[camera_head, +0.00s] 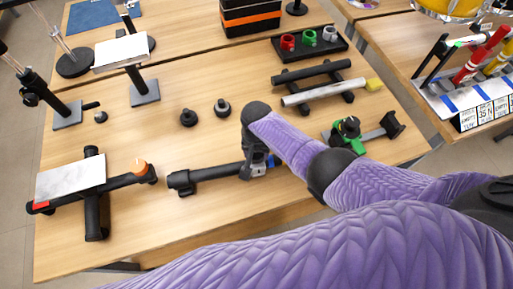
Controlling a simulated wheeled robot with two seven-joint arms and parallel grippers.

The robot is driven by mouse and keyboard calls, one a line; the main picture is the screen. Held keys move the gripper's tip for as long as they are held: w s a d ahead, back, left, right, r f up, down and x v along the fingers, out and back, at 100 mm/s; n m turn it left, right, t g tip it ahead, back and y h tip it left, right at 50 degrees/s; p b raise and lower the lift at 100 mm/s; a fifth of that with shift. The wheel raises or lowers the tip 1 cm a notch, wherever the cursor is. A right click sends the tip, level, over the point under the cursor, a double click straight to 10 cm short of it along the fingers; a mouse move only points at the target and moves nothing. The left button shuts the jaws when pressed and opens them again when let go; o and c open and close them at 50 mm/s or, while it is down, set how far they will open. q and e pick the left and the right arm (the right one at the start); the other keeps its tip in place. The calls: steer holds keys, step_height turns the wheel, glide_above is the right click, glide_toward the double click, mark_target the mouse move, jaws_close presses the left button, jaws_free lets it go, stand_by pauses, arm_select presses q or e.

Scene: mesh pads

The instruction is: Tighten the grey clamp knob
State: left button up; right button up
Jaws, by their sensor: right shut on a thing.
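My right arm comes in from the right in purple covering. Its gripper (259,170) points down at the middle of the front table, at the right part of a black bar (215,178) that lies across the table. The gripper is shut there on what seems to be the grey clamp knob. The knob is mostly hidden by the fingers and wrist, so its turn and its seat on the bar cannot be made out. The bar's thicker black end (181,181) points left. My left gripper is not in view.
A black stand with a white plate (70,179) and an orange knob (139,167) is at left. A green and black clamp (347,132) sits right of my wrist. A dark tray (310,45) with coloured pieces is behind.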

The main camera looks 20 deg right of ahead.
steer(key=shift+m, duration=1.1)
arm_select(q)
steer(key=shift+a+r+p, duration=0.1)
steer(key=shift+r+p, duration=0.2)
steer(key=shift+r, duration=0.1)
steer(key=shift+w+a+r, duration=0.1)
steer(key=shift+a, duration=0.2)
arm_select(e)
steer(key=shift+m, duration=0.4)
steer(key=o, duration=0.9)
steer(key=shift+c, duration=0.2)
steer(key=o, duration=0.4)
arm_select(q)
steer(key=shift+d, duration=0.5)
arm_select(e)
steer(key=shift+r, duration=0.1)
